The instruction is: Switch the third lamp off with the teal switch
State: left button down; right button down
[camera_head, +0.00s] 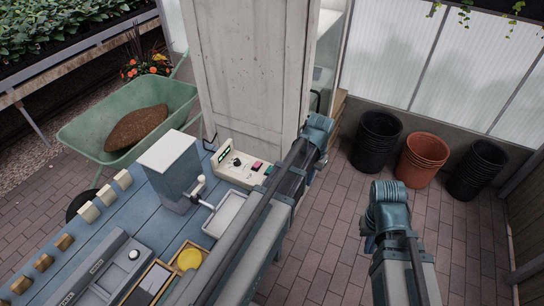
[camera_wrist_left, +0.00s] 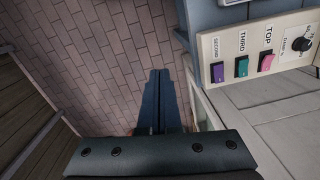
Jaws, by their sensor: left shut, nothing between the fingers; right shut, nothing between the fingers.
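A cream switch panel (camera_head: 236,172) sits at the far end of the blue bench, partly behind my left arm. In the left wrist view, the teal switch (camera_wrist_left: 242,66), labelled THIRD, lies between the purple switch (camera_wrist_left: 218,72), labelled SECOND, and the pink switch (camera_wrist_left: 266,61), labelled TOP. My left gripper (camera_wrist_left: 160,74) is shut and empty, over the brick floor beside the panel and apart from it. In the head view, its blue fingers (camera_head: 309,174) show just past the bench end. My right gripper (camera_head: 369,244) is shut over the floor at right. No lamp is identifiable.
A dial (camera_wrist_left: 300,44) is on the panel. A grey-white box (camera_head: 168,165), a lever and a tray (camera_head: 226,212) stand close by on the bench.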

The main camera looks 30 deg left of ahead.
pick_arm(q)
notch_tip(320, 180, up, 3)
jog(key=n+p, duration=0.2)
jog(key=p, duration=0.1)
send_over(271, 167)
jog(key=shift+s+a+r+h, duration=0.1)
jog(key=shift+s+r+h, duration=0.1)
jog(key=shift+s+h, duration=0.1)
jog(key=shift+f+b, duration=0.2)
jog(key=shift+b, duration=0.15)
notch_tip(271, 167, down, 14)
jog(key=b, duration=1.3)
jog(key=shift+w+r+b, duration=0.15)
jog(key=shift+b, duration=0.2)
